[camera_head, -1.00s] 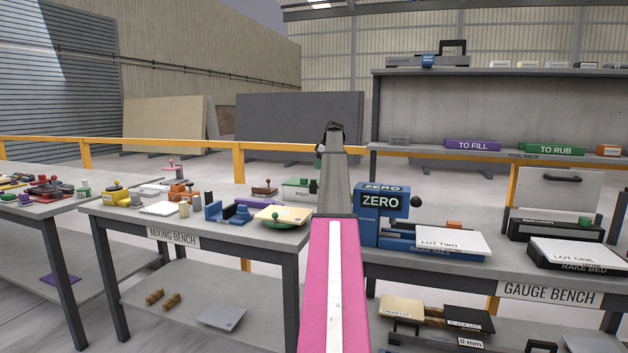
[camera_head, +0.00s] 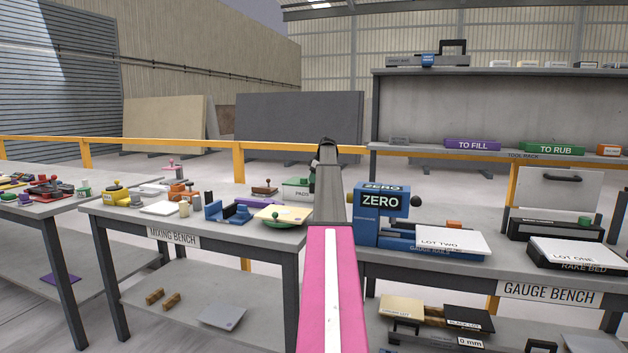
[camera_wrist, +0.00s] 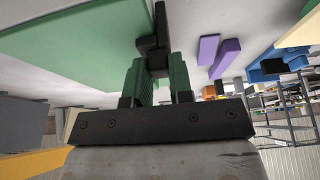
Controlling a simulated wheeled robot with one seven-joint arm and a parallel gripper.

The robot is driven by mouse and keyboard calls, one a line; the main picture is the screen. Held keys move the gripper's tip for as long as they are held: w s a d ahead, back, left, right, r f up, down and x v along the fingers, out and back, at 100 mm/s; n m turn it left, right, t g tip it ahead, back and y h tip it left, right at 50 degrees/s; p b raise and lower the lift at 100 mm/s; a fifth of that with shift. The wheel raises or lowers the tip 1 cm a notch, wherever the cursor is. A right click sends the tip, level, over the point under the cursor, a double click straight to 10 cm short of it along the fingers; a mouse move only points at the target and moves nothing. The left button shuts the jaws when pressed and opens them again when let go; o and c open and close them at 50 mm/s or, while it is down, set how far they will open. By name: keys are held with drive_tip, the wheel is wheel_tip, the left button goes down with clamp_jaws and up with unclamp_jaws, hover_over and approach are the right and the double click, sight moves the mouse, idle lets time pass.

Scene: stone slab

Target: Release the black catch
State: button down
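A green-topped box labelled PADS (camera_head: 296,188) stands at the back right of the mixing bench in the head view, partly behind my arm. In the wrist view a large green surface (camera_wrist: 85,45) fills the upper left. A black catch-like piece (camera_wrist: 160,25) lies at its right edge. My gripper (camera_wrist: 156,66), with green finger pads, points at this piece, and its fingertips are at or around the piece's near end. A gap shows between the fingers lower down. I cannot tell whether they grip it.
The mixing bench (camera_head: 112,220) holds several small items, including a blue holder (camera_head: 226,212) and a cream board on a green base (camera_head: 283,214). The blue ZERO gauge (camera_head: 381,228) stands close to the right of my arm. Purple bars (camera_wrist: 207,50) show right of the fingers in the wrist view.

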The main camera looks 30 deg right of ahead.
drive_tip(key=shift+s+a, duration=1.15)
drive_tip(key=shift+a, duration=0.15)
drive_tip(key=c, duration=1)
unclamp_jaws()
drive_tip(key=v, duration=1)
drive_tip(key=shift+r, duration=0.4)
